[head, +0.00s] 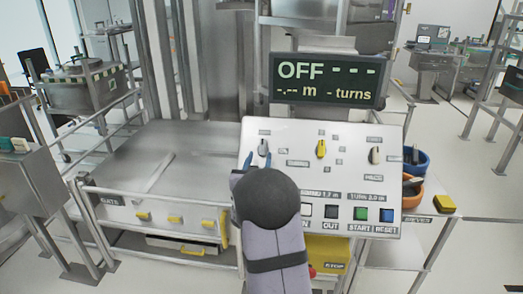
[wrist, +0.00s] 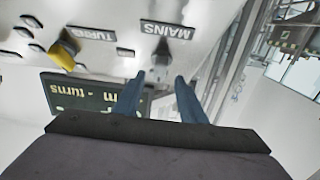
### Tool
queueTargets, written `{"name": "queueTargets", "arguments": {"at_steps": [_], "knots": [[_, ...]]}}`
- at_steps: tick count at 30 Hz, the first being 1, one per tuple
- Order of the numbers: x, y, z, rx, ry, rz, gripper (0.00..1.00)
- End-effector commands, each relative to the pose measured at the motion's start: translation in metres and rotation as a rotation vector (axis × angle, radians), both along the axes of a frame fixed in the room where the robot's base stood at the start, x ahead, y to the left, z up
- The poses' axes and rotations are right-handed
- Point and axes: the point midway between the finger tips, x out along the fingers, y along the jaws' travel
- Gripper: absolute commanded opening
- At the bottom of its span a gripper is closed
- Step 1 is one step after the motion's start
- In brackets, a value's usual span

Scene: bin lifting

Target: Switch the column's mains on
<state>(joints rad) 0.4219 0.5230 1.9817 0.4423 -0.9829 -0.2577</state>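The mains switch (head: 264,147) is a grey knob at the upper left of the white control panel (head: 295,142). In the wrist view the same switch (wrist: 161,65) sits beside its MAINS label (wrist: 167,29), with its narrow end towards me. My gripper (head: 259,164) has two blue fingers. In the wrist view the gripper (wrist: 158,82) is open, with the fingertips spread at either side of the switch's near end and no clear contact. The display (head: 327,80) above the panel reads OFF with dashes. My wrist hides the panel's lower left part.
A yellow knob (head: 321,149) and another grey knob (head: 375,155) stand to the right on the panel. START (head: 360,213) and RESET (head: 386,215) buttons are along the bottom. Blue (head: 416,160) and orange (head: 412,187) bins are at the right. A steel platform (head: 165,165) lies left.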

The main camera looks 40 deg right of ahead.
Motion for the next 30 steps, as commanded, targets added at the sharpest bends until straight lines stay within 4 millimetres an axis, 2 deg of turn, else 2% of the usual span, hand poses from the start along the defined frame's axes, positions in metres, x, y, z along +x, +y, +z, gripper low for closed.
{"name": "queueTargets", "arguments": {"at_steps": [6, 12, 26, 30], "knots": [[0.019, -0.020, 0.001, 0.001, 0.001, -0.002, 0.38], [0.032, -0.032, 0.001, 0.001, 0.001, 0.001, 0.38], [0.038, -0.038, 0.000, 0.001, 0.001, 0.001, 0.38], [0.038, -0.037, 0.000, 0.001, 0.001, 0.001, 0.04]]}}
